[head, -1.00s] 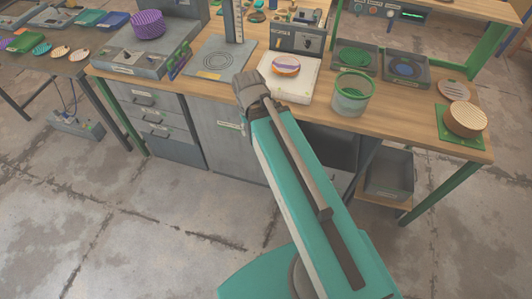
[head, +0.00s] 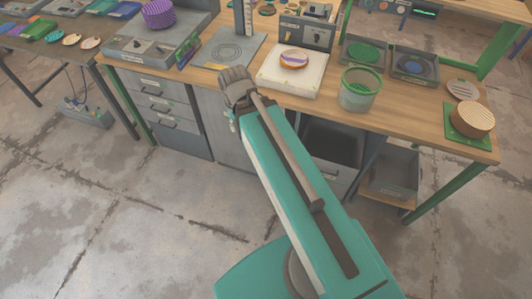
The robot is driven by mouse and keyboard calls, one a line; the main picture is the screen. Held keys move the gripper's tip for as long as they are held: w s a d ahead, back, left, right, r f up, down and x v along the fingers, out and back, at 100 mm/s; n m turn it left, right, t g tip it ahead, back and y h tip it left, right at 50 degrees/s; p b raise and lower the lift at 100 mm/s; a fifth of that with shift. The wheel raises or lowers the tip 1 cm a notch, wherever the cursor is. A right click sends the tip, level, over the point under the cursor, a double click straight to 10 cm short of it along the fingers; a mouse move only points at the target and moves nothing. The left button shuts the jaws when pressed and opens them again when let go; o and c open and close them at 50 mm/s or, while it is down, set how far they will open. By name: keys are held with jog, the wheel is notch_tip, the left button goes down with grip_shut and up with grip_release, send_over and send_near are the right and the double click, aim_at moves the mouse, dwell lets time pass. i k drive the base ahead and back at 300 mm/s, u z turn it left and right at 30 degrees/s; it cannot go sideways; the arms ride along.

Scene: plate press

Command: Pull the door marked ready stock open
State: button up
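A plain grey cabinet door (head: 226,145) is below the bench, between the drawers and my arm. It looks shut. My teal arm covers its right part, and its marking cannot be read here. My arm reaches up to the bench's front edge, with its grey joint overlapping the bench top in the picture. My gripper is hidden behind the arm, so its fingers and any contact with the door do not show.
Grey drawers (head: 165,105) are left of the door. A dark open compartment (head: 335,143) is right of my arm. The wooden bench (head: 408,115) holds a white scale (head: 288,80), a green-rimmed bucket (head: 357,97) and trays. Concrete floor in front is clear.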

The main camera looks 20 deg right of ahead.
aim_at(227, 148)
jog(key=u, duration=0.25)
jog(key=k, duration=1.35)
jog(key=z, duration=0.55)
jog(key=i, duration=1.05)
jog(key=u, duration=0.05)
